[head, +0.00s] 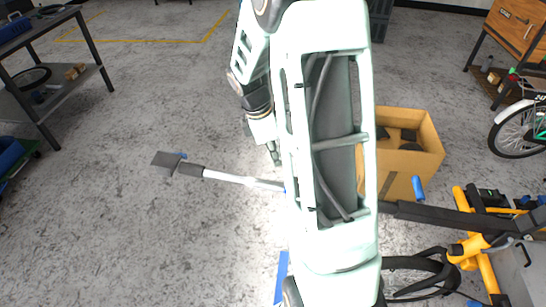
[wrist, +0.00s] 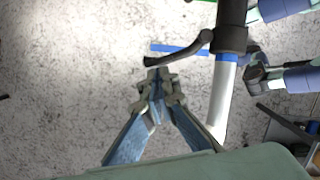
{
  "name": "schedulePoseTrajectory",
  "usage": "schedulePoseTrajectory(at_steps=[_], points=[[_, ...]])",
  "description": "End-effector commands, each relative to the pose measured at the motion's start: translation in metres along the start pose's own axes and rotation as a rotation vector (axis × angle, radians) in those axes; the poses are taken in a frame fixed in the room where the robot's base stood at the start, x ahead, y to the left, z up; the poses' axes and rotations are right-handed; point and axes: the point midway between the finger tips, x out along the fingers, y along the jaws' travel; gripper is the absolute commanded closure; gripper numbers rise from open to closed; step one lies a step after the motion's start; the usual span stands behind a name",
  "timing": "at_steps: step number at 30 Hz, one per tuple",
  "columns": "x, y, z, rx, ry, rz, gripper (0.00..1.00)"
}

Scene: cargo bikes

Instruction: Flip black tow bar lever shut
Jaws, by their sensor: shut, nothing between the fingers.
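The black tow bar lever (wrist: 186,52) is in the wrist view at upper centre. It sticks out leftward from a black clamp collar (wrist: 230,38) on the silver tow bar (wrist: 221,98). My gripper (wrist: 157,76) is shut and empty, its fingertips just below the lever's free end; I cannot tell whether they touch. In the head view the tow bar (head: 235,178) runs from a dark end piece at left to behind my arm, which hides the lever. My gripper (head: 274,156) shows beside my arm, above the bar.
A cardboard box (head: 420,155) stands right of my arm. A yellow and black bike frame (head: 475,240) is at lower right. A metal workbench (head: 70,75) is at upper left and a wooden cabinet (head: 515,35) at upper right. The floor at left is mostly clear.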

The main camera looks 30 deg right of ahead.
Motion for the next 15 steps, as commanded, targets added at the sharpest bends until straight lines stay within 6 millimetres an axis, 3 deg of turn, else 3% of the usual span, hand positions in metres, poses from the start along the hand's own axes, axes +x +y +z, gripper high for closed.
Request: schedulePoseTrajectory(at_steps=[15], points=[[0.0008,0.0025,0.0036,0.059,0.003,-0.023,1.00]])
